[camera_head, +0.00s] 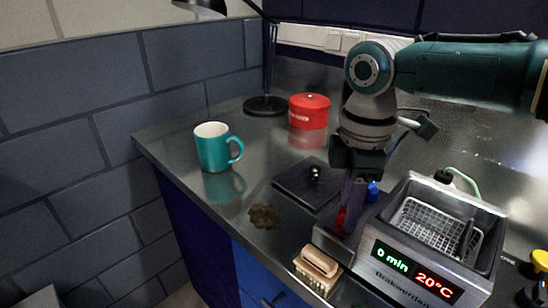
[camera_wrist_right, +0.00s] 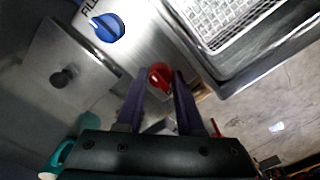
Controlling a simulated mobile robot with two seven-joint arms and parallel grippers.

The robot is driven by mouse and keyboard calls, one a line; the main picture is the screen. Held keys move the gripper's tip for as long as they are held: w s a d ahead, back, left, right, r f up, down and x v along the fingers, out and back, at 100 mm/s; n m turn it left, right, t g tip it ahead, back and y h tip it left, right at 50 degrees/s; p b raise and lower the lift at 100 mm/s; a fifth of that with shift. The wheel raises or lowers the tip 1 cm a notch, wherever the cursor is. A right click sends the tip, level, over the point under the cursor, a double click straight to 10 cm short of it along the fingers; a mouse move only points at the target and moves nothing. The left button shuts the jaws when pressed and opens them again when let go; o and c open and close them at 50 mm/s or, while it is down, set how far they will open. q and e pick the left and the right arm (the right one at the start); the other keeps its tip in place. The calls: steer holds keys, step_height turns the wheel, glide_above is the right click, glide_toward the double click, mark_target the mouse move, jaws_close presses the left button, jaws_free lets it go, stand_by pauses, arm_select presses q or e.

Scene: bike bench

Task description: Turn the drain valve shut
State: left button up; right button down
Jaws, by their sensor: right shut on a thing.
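The drain valve is a red knob (camera_head: 341,219) on the left part of the metal cleaner (camera_head: 385,268); my gripper partly hides it in the head view. In the right wrist view the red knob (camera_wrist_right: 160,76) sits between the fingertips. My right gripper (camera_head: 349,212) points down and is shut on this knob; its fingers also show in the wrist view (camera_wrist_right: 160,88). A blue knob (camera_head: 372,191) is just behind, and in the wrist view the blue knob (camera_wrist_right: 107,27) has "FILL" lettering beside it. My left gripper is not in view.
The cleaner holds a wire basket (camera_head: 425,222); its display reads 0 min and 20°C. A wooden brush (camera_head: 318,265) lies close in front. A dark lid (camera_head: 308,184), brown lump (camera_head: 264,216), teal mug (camera_head: 213,148), red tin (camera_head: 309,111) and lamp base (camera_head: 265,105) stand left.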

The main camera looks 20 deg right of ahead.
stand_by(0.3)
steer(key=c, duration=0.9)
jaws_free()
steer(key=o, duration=0.4)
step_height(320, 180, up, 9)
steer(key=shift+w+f+p, duration=0.1)
steer(key=shift+f+p, duration=0.05)
steer(key=shift+p, duration=0.2)
steer(key=shift+r, duration=0.65)
